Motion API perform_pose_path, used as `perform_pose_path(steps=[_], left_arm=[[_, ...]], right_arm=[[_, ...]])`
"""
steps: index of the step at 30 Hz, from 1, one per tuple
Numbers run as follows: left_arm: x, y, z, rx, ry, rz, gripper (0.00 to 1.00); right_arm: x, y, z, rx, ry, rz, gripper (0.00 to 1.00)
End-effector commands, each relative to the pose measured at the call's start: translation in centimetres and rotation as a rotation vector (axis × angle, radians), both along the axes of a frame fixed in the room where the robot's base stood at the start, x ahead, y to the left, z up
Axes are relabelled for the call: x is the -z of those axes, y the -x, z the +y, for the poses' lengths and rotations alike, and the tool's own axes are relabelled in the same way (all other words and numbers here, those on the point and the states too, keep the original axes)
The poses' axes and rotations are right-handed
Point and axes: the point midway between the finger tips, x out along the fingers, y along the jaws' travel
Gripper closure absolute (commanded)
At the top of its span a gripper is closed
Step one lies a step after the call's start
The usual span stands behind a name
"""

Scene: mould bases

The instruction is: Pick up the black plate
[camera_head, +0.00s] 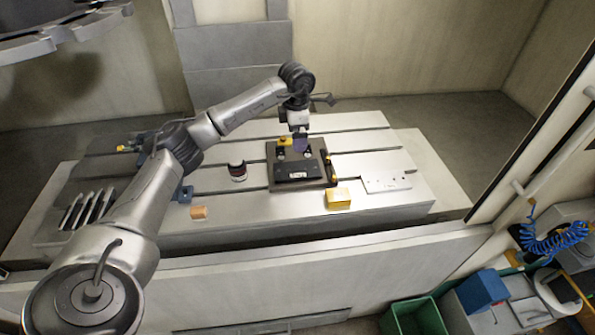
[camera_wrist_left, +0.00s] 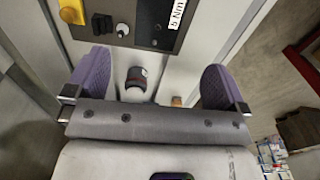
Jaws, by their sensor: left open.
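The black plate (camera_head: 287,170) lies on the table in the head view, on a larger dark base (camera_head: 325,168), with a white label near its front edge. It also shows at the top of the left wrist view (camera_wrist_left: 150,25), partly cut off by the frame, with a label reading "5 Nm". My left gripper (camera_head: 301,144) is over the back part of the plate in the head view. In the left wrist view its purple fingers (camera_wrist_left: 155,80) are wide apart with nothing held between them. The exact height above the plate cannot be told. My right gripper is not in view.
A yellow block (camera_head: 339,199) and a light flat plate (camera_head: 384,181) lie to the right. A dark-and-white round object (camera_head: 237,171) and an orange block (camera_head: 199,212) lie to the left. The slotted table (camera_head: 240,205) has bare room between them. A green bin (camera_head: 415,318) stands below right.

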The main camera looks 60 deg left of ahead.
Motion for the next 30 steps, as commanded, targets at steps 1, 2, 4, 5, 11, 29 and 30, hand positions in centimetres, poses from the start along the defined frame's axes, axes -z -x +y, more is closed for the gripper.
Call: perform_pose_path(steps=[1,2,4,5,11,29,30], left_arm=[[0.7,0.1,0.0,0.009,0.0,0.011,0.0],[1.1,0.1,0.0,0.014,0.0,0.01,0.0],[2.3,0.1,0.0,0.018,0.001,0.009,0.0],[2.8,0.1,0.0,0.018,0.001,0.009,0.0],[6.1,0.1,-0.1,0.018,0.001,0.006,0.0],[10.2,0.0,-0.1,0.018,0.002,0.004,0.0],[10.7,0.0,-0.2,0.018,0.003,0.004,0.0]], right_arm=[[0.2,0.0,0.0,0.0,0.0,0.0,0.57],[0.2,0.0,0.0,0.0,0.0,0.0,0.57],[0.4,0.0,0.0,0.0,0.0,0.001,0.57],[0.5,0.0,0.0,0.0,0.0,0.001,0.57],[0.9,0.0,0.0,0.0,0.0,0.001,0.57],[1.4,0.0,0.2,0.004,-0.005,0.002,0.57],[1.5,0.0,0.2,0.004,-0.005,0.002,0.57]])
